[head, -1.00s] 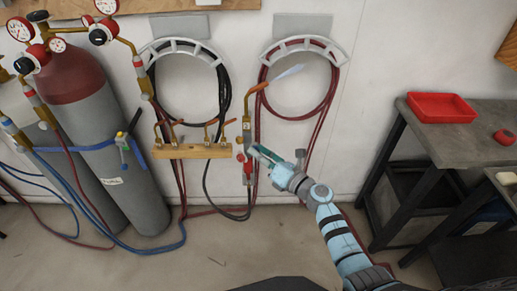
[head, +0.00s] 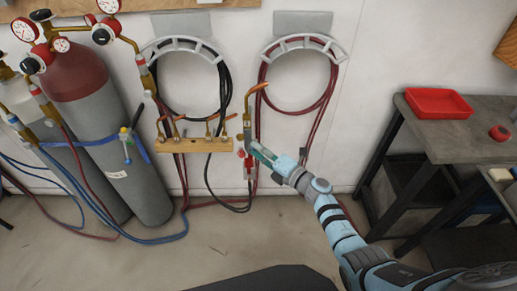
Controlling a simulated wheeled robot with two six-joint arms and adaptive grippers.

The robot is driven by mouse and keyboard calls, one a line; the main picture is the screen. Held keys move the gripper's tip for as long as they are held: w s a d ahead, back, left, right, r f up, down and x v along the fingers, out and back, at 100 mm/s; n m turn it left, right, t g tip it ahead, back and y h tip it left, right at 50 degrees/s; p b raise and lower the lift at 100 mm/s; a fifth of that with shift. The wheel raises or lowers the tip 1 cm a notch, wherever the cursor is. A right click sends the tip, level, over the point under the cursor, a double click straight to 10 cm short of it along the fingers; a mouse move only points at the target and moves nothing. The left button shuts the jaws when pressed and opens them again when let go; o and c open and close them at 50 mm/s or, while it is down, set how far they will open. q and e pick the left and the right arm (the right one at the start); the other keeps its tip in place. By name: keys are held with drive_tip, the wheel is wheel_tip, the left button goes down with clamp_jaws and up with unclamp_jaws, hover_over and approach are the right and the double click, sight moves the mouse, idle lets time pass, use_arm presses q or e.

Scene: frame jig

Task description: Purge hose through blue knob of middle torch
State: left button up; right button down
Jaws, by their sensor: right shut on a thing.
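A torch (head: 247,125) with a bent copper tip stands upright just right of the wooden rack (head: 195,146), with red parts at its lower end and hoses below. My right gripper (head: 256,151) comes in from the lower right and is shut on the lower body of this torch. Its fingertips partly hide the grip. No blue knob can be made out on it. Other torches with copper tips (head: 212,119) sit on the rack, too small to tell their knobs. My left gripper is not in view.
Black hose (head: 224,85) and red hose (head: 331,85) hang coiled on wall holders. Strapped gas cylinders (head: 130,165) with gauges stand at left. A dark table (head: 440,133) with a red tray (head: 438,115) is at right. The floor (head: 215,240) in front is mostly clear.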

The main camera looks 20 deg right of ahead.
drive_tip(key=c, duration=1.4)
unclamp_jaws()
drive_tip(key=v, duration=1.2)
drive_tip(key=shift+f, duration=0.1)
